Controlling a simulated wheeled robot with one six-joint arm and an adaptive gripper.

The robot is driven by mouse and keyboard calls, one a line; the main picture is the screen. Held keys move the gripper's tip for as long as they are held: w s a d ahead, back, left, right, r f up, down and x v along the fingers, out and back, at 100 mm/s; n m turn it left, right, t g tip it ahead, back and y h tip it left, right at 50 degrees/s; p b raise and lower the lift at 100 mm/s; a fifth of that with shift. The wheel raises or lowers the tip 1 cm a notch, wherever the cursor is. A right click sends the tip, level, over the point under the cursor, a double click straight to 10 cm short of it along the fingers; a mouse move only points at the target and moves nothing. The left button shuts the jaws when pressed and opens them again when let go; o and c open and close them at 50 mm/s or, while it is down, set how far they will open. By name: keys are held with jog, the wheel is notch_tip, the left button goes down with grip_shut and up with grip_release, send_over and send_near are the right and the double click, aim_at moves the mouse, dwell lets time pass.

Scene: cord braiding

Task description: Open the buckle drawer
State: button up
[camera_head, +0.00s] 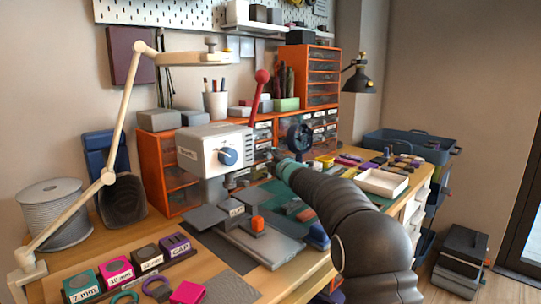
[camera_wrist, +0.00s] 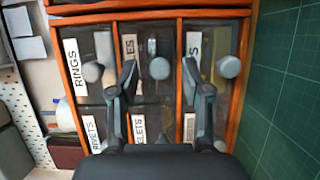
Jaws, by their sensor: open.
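The orange-framed drawer cabinet (camera_head: 320,120) stands at the back of the bench, and its drawer fronts fill the wrist view. The top middle drawer has a round grey knob (camera_wrist: 159,68) and a partly hidden label (camera_wrist: 130,46) ending in "ES"; I cannot read its full name. All drawers in the wrist view look shut. My gripper (camera_wrist: 160,75) is open, its two fingers either side of that knob in the picture; contact cannot be told.
A drawer labelled RINGS (camera_wrist: 93,72) is to the left, another knobbed drawer (camera_wrist: 228,66) to the right. The white press (camera_head: 205,150) with a red-knobbed lever stands close to my arm. A white tray (camera_head: 382,193) sits further right.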

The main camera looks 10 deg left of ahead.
jog(key=shift+w+a, duration=0.2)
jog(key=shift+w, duration=0.2)
grip_shut()
jog(key=shift+s, duration=0.1)
